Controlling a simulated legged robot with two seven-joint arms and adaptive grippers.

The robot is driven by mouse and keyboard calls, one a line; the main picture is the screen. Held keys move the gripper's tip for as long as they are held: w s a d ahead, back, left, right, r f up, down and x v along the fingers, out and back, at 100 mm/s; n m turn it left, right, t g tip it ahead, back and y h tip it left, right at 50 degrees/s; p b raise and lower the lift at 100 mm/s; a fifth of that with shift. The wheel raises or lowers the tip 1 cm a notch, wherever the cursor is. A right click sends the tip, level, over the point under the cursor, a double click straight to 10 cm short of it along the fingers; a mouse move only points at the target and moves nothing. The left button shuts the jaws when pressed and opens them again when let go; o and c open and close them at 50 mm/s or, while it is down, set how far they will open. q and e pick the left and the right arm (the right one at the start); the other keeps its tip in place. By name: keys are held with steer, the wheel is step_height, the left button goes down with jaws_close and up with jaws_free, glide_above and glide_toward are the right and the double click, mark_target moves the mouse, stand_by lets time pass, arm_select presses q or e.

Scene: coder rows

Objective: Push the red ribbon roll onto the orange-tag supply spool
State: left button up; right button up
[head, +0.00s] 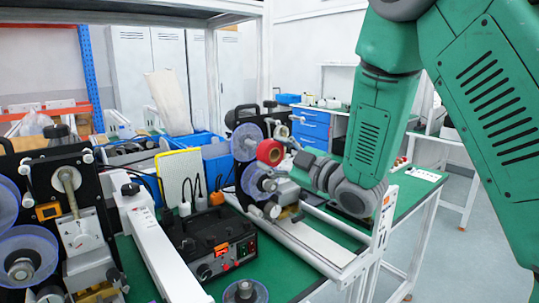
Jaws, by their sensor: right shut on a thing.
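The red ribbon roll (270,152) is right of the middle in the head view, in front of a clear blue-tinted disc (246,141) on the far coder. My right gripper (298,162) reaches in from the right, shut on the roll. Its fingertips are small and partly hidden at this distance. Whether the roll sits around a spool or only overlaps the disc in the picture, I cannot tell. A small orange tag (48,211) shows on the near left coder, beside a metal spindle (67,180). I cannot make out an orange tag at the far coder's spools. My left gripper is not in view.
A black control box (215,252) and a white rail (160,245) stand on the green bench between the coders. A lower clear disc (258,183) sits below the roll. Open floor lies at right.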

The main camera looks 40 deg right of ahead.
mark_target(255, 146)
steer(key=shift+w+d+f, duration=0.1)
steer(key=shift+w+d, duration=0.15)
steer(key=shift+w, duration=0.15)
steer(key=shift+w+d+f, duration=0.1)
steer(key=shift+w+d, duration=0.05)
steer(key=shift+w, duration=1.15)
steer(key=shift+w+d+f, duration=0.1)
steer(key=shift+w, duration=1.15)
steer(key=shift+a+r, duration=0.1)
steer(key=shift+r, duration=0.05)
steer(key=shift+d+x, duration=0.15)
steer(key=shift+x, duration=0.75)
steer(key=shift+d+x, duration=0.15)
steer(key=shift+x, duration=0.7)
steer(key=o, duration=1.1)
steer(key=shift+w, duration=0.1)
steer(key=o, duration=0.4)
steer(key=shift+w+f, duration=0.15)
steer(key=shift+f, duration=0.05)
